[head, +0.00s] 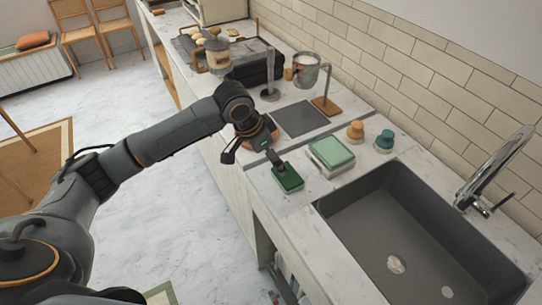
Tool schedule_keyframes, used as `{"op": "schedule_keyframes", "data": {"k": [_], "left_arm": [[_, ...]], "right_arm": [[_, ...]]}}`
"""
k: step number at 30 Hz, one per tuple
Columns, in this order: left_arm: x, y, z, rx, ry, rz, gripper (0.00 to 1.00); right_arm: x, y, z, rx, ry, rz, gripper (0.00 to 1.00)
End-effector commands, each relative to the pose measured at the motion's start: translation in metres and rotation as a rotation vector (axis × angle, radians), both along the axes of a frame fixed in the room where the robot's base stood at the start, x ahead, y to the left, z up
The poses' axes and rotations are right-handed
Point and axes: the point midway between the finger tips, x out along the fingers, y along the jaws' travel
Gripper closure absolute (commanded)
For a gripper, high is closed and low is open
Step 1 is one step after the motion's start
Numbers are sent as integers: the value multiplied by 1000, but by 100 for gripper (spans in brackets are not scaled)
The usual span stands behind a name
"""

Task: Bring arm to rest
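My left arm comes in from the left and reaches over the counter. My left gripper (251,148) is at the counter's front edge, left of the sink. Its fingers are dark and small here, so I cannot tell whether they are open or shut. A dark green block (288,178) with a dark handle-like part lies just below and right of the gripper. I cannot tell whether the gripper touches it. An orange-brown round thing (258,141) shows partly behind the gripper. My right gripper is not in view.
A grey sink (376,218) with a chrome tap (490,172) fills the right. A pale green-topped box (331,153), an orange-topped item (355,130) and a teal-topped item (384,140) stand beside it. A metal jug (308,72) stands farther back.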

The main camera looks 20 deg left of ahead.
Motion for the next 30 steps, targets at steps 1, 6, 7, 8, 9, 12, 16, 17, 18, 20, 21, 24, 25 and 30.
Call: {"op": "schedule_keyframes", "data": {"k": [1, 6, 7, 8, 9, 12, 16, 17, 18, 20, 21, 24, 25, 30], "left_arm": [[0, 0, 1, 0, 0, 0, 0], [0, 0, 1, 0, 0, 0, 0], [0, 0, 1, 0, 0, 0, 0], [0, 0, 1, -1, -1, 0, 0], [0, 0, 1, -1, -1, 0, 0], [0, 0, 1, -1, -1, 0, 0], [-2, -3, -1, -2, 1, -5, 0], [-5, -6, -4, -4, 2, -9, 0], [-10, -11, -9, -7, 3, -19, 0], [-20, -23, -20, -13, 4, -35, 0], [-30, -33, -29, -19, 3, -48, 0], [-59, -59, -52, -42, -4, -68, 0], [-69, -66, -58, -51, -7, -69, 0], [-120, -87, -81, -93, -25, -10, 0]], "right_arm": [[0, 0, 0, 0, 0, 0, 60], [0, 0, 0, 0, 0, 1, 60], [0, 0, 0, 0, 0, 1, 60], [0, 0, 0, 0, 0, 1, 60], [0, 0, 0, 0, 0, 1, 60], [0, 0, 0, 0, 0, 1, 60], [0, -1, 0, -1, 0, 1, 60], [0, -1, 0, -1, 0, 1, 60], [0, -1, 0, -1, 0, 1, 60], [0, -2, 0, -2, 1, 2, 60], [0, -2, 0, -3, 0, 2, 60], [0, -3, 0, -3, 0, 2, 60], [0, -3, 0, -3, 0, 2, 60], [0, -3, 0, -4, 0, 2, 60]]}}
